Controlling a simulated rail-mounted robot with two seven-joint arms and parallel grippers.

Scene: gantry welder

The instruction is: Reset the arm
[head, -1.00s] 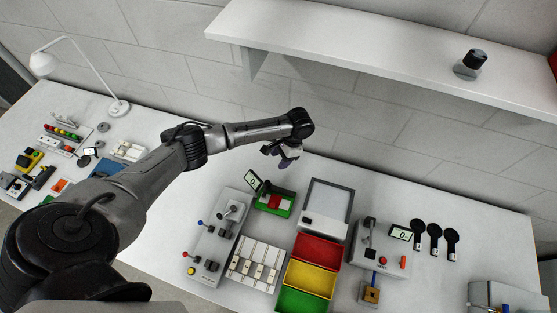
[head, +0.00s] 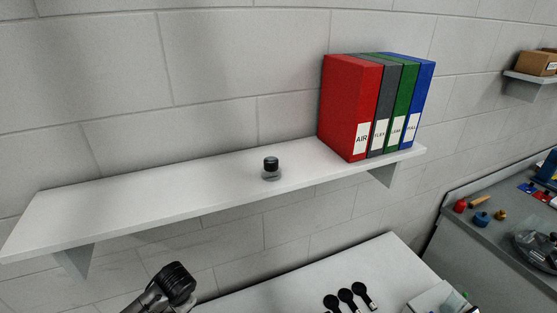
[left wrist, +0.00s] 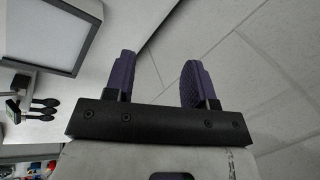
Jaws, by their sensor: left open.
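My left arm shows at the bottom left of the head view, where only a dark joint and part of a link are in frame. Its gripper is outside that view. In the left wrist view my left gripper (left wrist: 157,82) has two purple ridged fingers set apart with nothing between them. Beyond the fingers are the light wall and a table edge. My right gripper is in neither view.
A wall shelf (head: 110,204) carries a small black-capped jar (head: 271,170) and several binders, the red one (head: 345,105) leftmost. Below is a white table (head: 290,292) with black paddle-shaped tools (head: 346,299). A grey-framed panel (left wrist: 45,32) shows in the left wrist view.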

